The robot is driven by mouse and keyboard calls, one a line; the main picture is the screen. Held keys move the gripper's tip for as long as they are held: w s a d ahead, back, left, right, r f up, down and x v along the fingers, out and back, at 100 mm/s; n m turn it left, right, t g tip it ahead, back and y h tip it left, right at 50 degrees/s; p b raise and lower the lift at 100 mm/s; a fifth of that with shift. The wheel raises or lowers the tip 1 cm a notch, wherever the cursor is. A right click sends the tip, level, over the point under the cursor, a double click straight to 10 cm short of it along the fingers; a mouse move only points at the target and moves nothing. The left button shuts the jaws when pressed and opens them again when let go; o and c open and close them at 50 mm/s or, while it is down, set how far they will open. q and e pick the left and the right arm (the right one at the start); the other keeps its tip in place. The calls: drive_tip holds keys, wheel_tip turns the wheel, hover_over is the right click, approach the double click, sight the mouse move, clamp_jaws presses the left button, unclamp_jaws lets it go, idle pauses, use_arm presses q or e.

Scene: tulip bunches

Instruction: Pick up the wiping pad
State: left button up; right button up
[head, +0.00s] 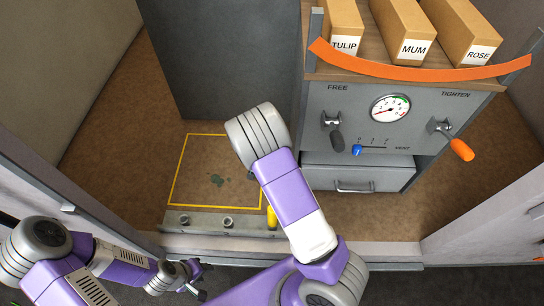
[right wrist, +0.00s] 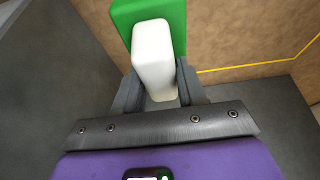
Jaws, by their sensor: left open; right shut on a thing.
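The wiping pad shows in the right wrist view as a green slab (right wrist: 122,14) with a white block-shaped handle (right wrist: 153,50). My right gripper (right wrist: 157,82) is shut on the white handle, one finger on each side. Whether the pad touches a surface under it, I cannot tell. In the head view my right arm reaches up the middle, and its gripper and the pad are hidden. My left gripper (head: 194,284) is open and empty at the lower left, well away from the pad.
A yellow-outlined square (head: 190,165) with dark wet-looking spots lies on the brown floor. A grey cabinet (head: 360,105) with gauge, levers and drawer (head: 352,178) stands at right, with TULIP, MUM and ROSE boxes (head: 400,30) on top. A dark grey panel (head: 215,60) stands behind.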

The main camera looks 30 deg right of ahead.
drive_tip(key=w+a+p, duration=0.1)
drive_tip(key=w+a, duration=0.6)
drive_tip(key=a, duration=0.5)
drive_tip(key=shift+w+a, duration=0.15)
drive_tip(key=shift+w, duration=0.1)
